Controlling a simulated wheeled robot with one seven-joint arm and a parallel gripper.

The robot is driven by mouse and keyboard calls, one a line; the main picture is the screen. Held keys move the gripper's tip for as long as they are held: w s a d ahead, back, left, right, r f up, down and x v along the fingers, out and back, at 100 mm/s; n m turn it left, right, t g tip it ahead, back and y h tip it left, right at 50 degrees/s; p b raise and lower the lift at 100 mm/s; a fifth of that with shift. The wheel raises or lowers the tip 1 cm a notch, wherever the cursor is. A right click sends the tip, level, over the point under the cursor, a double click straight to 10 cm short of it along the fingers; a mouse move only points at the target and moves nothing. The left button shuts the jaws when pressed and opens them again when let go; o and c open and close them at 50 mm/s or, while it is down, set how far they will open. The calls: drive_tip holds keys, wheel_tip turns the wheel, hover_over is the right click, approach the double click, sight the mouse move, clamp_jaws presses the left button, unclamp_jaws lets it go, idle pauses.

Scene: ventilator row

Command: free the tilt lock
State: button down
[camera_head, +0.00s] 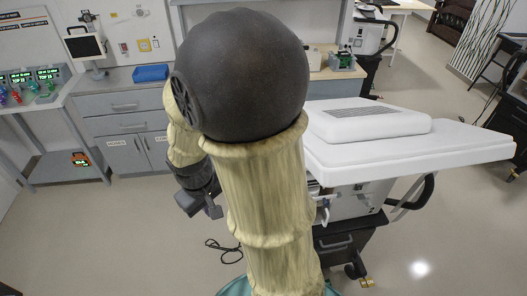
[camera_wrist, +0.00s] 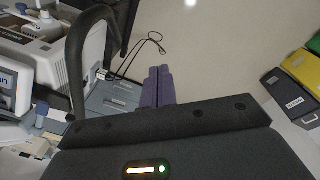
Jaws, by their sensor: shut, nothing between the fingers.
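My gripper (camera_head: 205,208) hangs left of the white-topped cart (camera_head: 470,142) in the head view, partly hidden by my own arm. In the wrist view my gripper's two purple-grey fingers (camera_wrist: 158,85) lie side by side, shut with nothing between them. They point over open floor, beside a grey machine base (camera_wrist: 112,100). A black curved handle (camera_wrist: 75,60) and a white machine housing (camera_wrist: 38,55) are to their left. I cannot tell which part is the tilt lock. A small pale lever (camera_head: 325,210) shows under the cart top, beside my arm.
A black cable (camera_wrist: 150,45) lies on the floor just beyond my fingers. Grey drawers (camera_head: 120,110) and a blue tray (camera_head: 150,73) stand at the back left. Coloured bins (camera_wrist: 300,70) are at the wrist view's right.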

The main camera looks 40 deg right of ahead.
drive_tip(key=w+d+f+n+g+h+b, duration=0.2)
drive_tip(key=w+d+n+g+h, duration=0.3)
drive_tip(key=w+d+h, duration=0.8)
drive_tip(key=w+d, duration=0.1)
drive_tip(key=d, duration=0.3)
drive_tip(key=shift+g+b, duration=0.3)
drive_tip(key=shift+d, duration=0.2)
drive_tip(key=p+x, duration=0.1)
drive_tip(key=x, duration=0.9)
drive_tip(key=shift+s+p, duration=0.1)
drive_tip(key=shift+p, duration=0.25)
drive_tip(key=shift+a+r+n, duration=0.1)
drive_tip(key=shift+a+n, duration=0.05)
drive_tip(key=shift+n, duration=0.15)
